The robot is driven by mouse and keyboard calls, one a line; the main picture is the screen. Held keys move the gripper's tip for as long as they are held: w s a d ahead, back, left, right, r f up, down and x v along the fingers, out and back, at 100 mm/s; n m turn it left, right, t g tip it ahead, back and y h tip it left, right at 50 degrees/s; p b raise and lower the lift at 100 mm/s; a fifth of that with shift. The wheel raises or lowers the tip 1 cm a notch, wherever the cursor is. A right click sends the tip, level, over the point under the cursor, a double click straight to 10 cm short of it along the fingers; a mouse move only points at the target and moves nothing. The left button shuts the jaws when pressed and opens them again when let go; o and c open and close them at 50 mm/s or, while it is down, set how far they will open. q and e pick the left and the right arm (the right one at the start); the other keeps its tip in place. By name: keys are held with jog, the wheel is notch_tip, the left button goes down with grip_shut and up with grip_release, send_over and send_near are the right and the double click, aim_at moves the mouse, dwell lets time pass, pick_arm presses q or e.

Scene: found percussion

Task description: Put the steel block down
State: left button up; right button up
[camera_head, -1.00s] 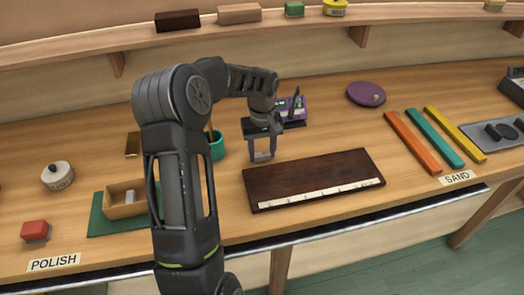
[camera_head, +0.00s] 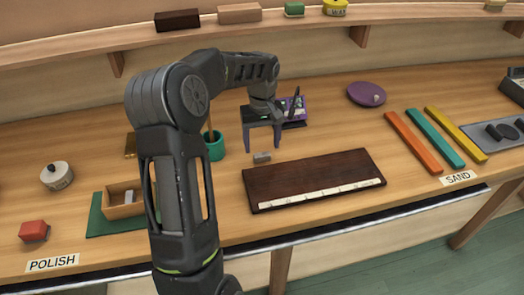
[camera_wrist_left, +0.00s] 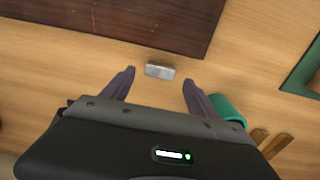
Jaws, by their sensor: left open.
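The steel block (camera_head: 262,157) is a small grey bar lying on the wooden bench, just behind the far left corner of the dark brown board (camera_head: 310,178). It also shows in the left wrist view (camera_wrist_left: 160,70), between and just beyond the fingertips. My left gripper (camera_head: 262,146) is open and empty, with its fingers spread above the block; the left wrist view shows the same gripper (camera_wrist_left: 159,76). The block touches neither finger. My right gripper is not in view.
A teal cup (camera_head: 215,149) stands left of the gripper. A purple device (camera_head: 292,108) sits behind it. A wooden tray (camera_head: 122,211) on a green mat (camera_head: 98,226) is at left. Orange (camera_head: 413,141), teal (camera_head: 434,138) and yellow (camera_head: 455,135) strips lie at right.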

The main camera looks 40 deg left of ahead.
aim_at(262, 154)
pick_arm(q)
notch_tip(262, 154, up, 8)
jog(key=shift+b, duration=0.3)
jog(key=shift+o, duration=0.4)
